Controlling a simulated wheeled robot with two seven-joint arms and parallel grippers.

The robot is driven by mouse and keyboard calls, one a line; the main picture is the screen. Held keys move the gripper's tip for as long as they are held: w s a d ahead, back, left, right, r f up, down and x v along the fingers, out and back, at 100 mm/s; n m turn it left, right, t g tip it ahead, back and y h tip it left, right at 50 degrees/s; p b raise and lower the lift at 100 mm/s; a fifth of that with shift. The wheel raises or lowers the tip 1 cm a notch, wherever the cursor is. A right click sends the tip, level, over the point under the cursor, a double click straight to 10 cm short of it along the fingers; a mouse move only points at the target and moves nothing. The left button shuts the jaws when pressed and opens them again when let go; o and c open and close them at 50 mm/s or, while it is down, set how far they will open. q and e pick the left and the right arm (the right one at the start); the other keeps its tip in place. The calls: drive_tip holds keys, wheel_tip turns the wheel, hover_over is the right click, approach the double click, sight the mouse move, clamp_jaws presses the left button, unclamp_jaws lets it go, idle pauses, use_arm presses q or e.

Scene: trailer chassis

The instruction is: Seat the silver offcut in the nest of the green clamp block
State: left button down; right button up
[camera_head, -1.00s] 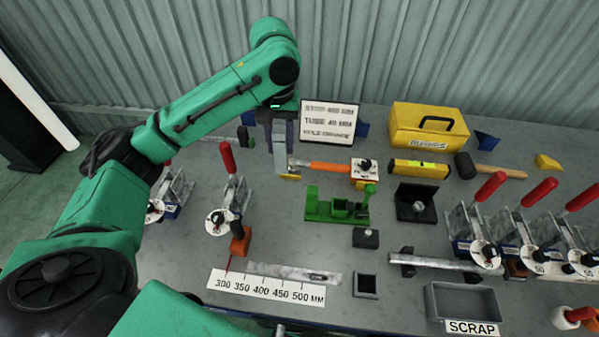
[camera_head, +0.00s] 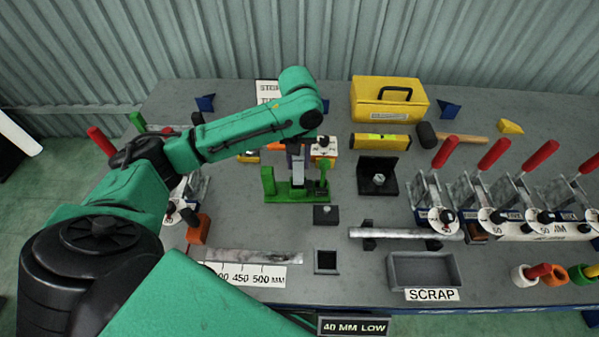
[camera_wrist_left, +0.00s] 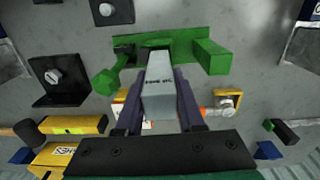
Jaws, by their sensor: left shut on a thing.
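The silver offcut (camera_head: 298,174) is a grey bar held upright between the fingers of my left gripper (camera_head: 298,153). It also shows in the left wrist view (camera_wrist_left: 157,95), between the two dark purple fingers (camera_wrist_left: 157,108). The green clamp block (camera_head: 268,183) stands on the bench; it fills the top of the left wrist view (camera_wrist_left: 211,56). The offcut's lower end is over the middle of the block, between its tall left post and the clamp screw at the right. The nest is hidden by the offcut, so I cannot tell whether the offcut touches it. My right gripper is out of view.
An orange-handled tool lies behind. A SCRAP tray (camera_head: 424,270) and several red-handled clamps are at the right.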

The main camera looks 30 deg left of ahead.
sight(298, 172)
use_arm(q)
wheel_tip(298, 172, down, 5)
drive_tip(key=shift+s+a+r, duration=0.1)
drive_tip(key=shift+s, duration=0.05)
drive_tip(key=c, duration=0.5)
unclamp_jaws()
wheel_tip(298, 172, up, 12)
drive_tip(key=shift+r+b, duration=0.1)
drive_tip(key=shift+b, duration=0.35)
